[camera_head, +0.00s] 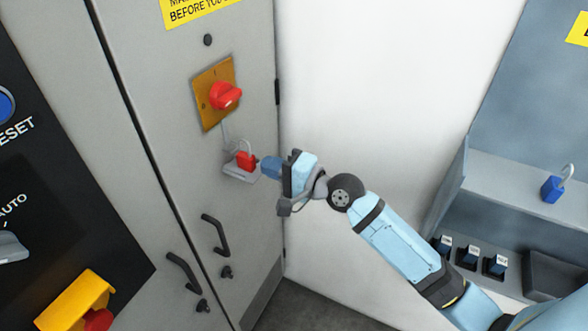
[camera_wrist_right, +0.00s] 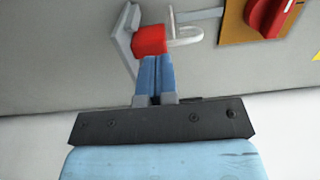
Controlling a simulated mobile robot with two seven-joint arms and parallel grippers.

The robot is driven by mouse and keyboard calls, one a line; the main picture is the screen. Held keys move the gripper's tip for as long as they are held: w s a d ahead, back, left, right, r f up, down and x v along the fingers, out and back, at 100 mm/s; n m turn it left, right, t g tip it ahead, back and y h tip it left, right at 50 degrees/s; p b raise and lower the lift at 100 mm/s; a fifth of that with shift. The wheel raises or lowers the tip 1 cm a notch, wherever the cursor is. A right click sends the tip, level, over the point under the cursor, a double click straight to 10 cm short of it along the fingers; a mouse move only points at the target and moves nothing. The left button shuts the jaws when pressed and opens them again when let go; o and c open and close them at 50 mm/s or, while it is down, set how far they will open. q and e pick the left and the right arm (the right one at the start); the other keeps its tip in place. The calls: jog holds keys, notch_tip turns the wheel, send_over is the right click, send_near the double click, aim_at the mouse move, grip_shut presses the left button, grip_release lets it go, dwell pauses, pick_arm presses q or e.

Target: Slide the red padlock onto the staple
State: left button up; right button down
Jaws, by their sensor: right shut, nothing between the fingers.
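The red padlock (camera_head: 246,161) is at the grey plate (camera_head: 239,174) on the cabinet door, with its shackle upward. In the right wrist view the padlock (camera_wrist_right: 149,42) lies against the plate (camera_wrist_right: 122,42), its pale shackle pointing right. I cannot make out the staple itself or whether the shackle is around it. My right gripper (camera_head: 264,165) is shut and empty. Its blue fingertips, also in the right wrist view (camera_wrist_right: 155,62), are right at the padlock body, pressed together rather than around it; I cannot tell if they touch. My left gripper is not in view.
A red rotary switch (camera_head: 226,96) on an orange plate (camera_head: 208,110) is just above the padlock. Black door handles (camera_head: 215,234) stick out below. A blue padlock (camera_head: 552,189) stands on a grey shelf (camera_head: 515,178) at right. The white wall beside the cabinet is clear.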

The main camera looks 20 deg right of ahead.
aim_at(254, 160)
jog(key=shift+x, duration=1)
jog(key=p+x, duration=0.1)
jog(key=x, duration=0.1)
jog(key=shift+w+a+r, duration=0.1)
jog(key=shift+w+a, duration=0.1)
jog(key=shift+w, duration=0.05)
jog(key=shift+s, duration=0.1)
